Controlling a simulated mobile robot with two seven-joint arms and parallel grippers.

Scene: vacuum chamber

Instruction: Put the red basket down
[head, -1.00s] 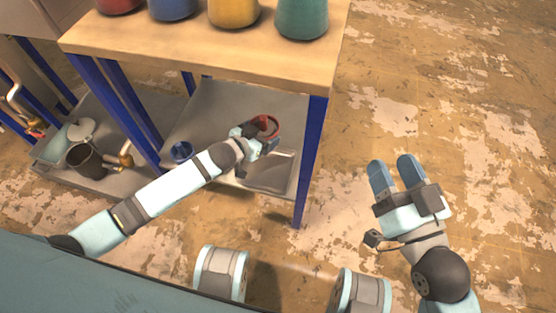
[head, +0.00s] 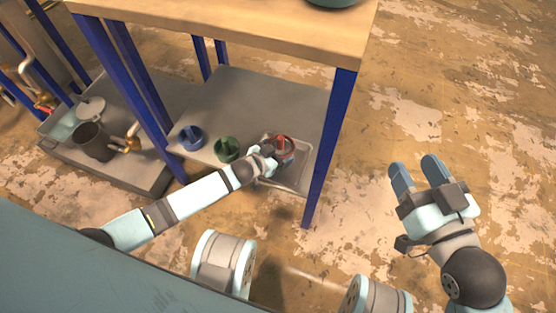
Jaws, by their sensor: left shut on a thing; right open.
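The red basket (head: 284,143) is at the right end of the grey lower shelf (head: 265,95), over a shallow clear or metallic tray (head: 299,174). My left gripper (head: 272,160) reaches in under the tabletop and is shut on the red basket. Its fingers are small and partly hidden by the wrist. I cannot tell whether the basket's bottom touches the tray. My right gripper (head: 416,169) is open and empty, out over the floor to the right of the table.
A blue basket (head: 190,140) and a green basket (head: 228,150) stand on the shelf left of the tray. The wooden tabletop (head: 230,28) hangs above, and a blue leg (head: 330,145) stands close right of the tray. A dark pot (head: 92,142) sits on a low platform at left.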

